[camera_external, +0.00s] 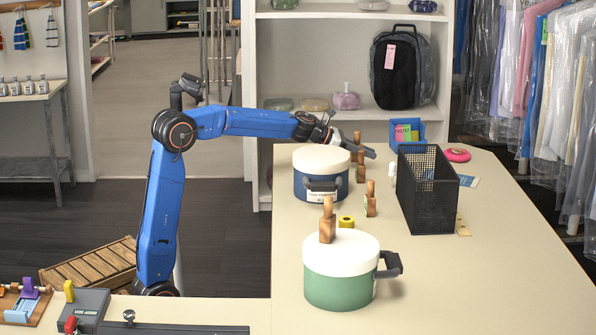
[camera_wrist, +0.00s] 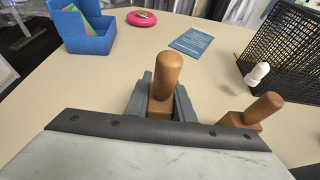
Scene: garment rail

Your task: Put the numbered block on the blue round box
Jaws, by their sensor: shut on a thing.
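A brown wooden block (camera_external: 357,138) with a rounded peg handle stands behind the blue round box. My gripper (camera_external: 357,149) is shut on this block. In the wrist view the block (camera_wrist: 165,79) is upright between the two dark fingers of my gripper (camera_wrist: 160,101). No number shows on it, and I cannot tell whether its base touches the table. The blue round box (camera_external: 301,186) has a white lid (camera_external: 321,158), a dark handle and a label. Its lid looks bare and lies left of my gripper.
Two similar wooden blocks (camera_external: 361,170) (camera_external: 370,203) stand right of the blue box. Another (camera_external: 327,226) stands on a green round box (camera_external: 333,290). A black mesh basket (camera_external: 428,206), blue tray (camera_external: 397,143), pink disc (camera_external: 457,155) and yellow roll (camera_external: 346,221) are nearby.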

